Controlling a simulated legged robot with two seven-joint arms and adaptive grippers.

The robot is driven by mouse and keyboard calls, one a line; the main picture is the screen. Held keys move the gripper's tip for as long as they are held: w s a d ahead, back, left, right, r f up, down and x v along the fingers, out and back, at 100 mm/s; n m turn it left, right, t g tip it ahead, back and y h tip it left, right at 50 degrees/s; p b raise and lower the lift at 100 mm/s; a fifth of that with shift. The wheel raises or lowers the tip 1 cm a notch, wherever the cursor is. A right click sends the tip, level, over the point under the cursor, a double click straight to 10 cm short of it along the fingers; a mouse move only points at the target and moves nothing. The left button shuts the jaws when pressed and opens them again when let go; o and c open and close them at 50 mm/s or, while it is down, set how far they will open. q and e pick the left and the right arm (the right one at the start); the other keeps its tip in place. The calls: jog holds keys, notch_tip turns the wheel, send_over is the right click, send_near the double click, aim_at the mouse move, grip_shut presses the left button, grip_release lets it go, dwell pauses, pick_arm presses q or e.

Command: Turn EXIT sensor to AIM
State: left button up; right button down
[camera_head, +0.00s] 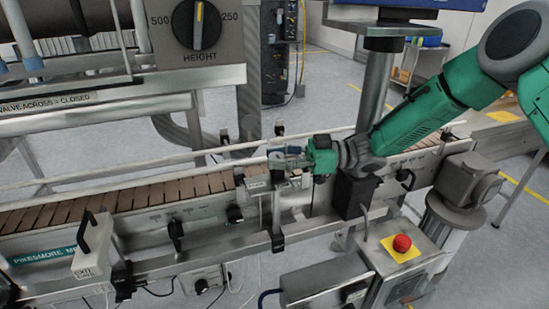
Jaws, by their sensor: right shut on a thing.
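My right arm comes in from the upper right, and its green-bodied right gripper (295,158) reaches over the conveyor's near rail. Its fingers are shut on a small grey sensor (277,163) on top of a short upright post beside the conveyor. The fingers partly cover the sensor, and I cannot read its label or tell its exact angle. A small pale labelled plate (258,185) sits just left of the post. My left gripper is not in view.
The slatted conveyor belt (150,195) runs across the view. An EXIT GATE handle (92,250) stands at front left. A red stop button (402,243) is on the front-right box. A HEIGHT dial (198,25) hangs on the machine at upper left.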

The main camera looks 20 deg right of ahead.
jog(key=shift+w+d+r, duration=0.15)
jog(key=shift+w+r, duration=0.05)
jog(key=shift+r, duration=0.1)
jog(key=c, duration=1.1)
grip_release()
jog(key=shift+s+d+f, duration=0.1)
jog(key=shift+c, duration=0.2)
jog(key=shift+d+f, duration=0.1)
jog(key=shift+d, duration=0.1)
jog(key=shift+s+d+f, duration=0.1)
jog(key=shift+d, duration=0.1)
jog(key=v, duration=1.1)
jog(key=shift+d, duration=0.3)
jog(key=shift+a, duration=0.15)
